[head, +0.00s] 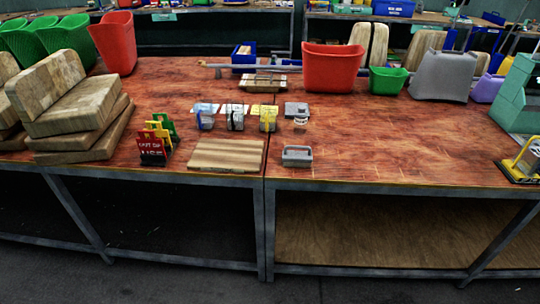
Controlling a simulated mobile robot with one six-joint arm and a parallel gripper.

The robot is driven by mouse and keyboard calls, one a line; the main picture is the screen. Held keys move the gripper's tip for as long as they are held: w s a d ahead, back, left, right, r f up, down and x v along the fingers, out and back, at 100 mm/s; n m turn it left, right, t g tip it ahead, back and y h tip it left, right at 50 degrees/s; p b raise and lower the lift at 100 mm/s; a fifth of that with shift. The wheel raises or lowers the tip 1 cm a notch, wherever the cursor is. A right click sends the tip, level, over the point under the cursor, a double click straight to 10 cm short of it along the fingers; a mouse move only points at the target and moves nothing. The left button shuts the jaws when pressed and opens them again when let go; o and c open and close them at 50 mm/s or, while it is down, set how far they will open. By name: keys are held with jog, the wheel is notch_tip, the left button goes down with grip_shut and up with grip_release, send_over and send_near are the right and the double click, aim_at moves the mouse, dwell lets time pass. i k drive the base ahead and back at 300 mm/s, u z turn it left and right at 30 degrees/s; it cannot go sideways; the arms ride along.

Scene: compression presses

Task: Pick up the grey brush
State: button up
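A small grey object with a raised handle, which looks like the grey brush (297,157), lies near the front edge of the reddish wooden table (390,160), just right of the seam between the two tabletops. Its bristles cannot be made out at this size. A second small grey item (296,109) sits farther back, with something pale in front of it; I cannot tell what it is. My gripper is not in view.
A striped wooden board (226,154) lies left of the brush. Several wrapped rolls (236,118) stand behind the board. Red, yellow and green signs (153,144) and stacked wooden blocks (75,105) are at left. A red bin (331,68) stands behind.

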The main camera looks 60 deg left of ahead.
aim_at(295, 159)
jog(key=z, duration=0.15)
jog(key=k, duration=0.25)
jog(key=u, duration=2.25)
jog(key=k, duration=0.15)
jog(key=u, duration=1.3)
jog(key=k, duration=0.7)
jog(key=z, duration=0.25)
jog(key=i, duration=0.65)
jog(key=z, duration=0.15)
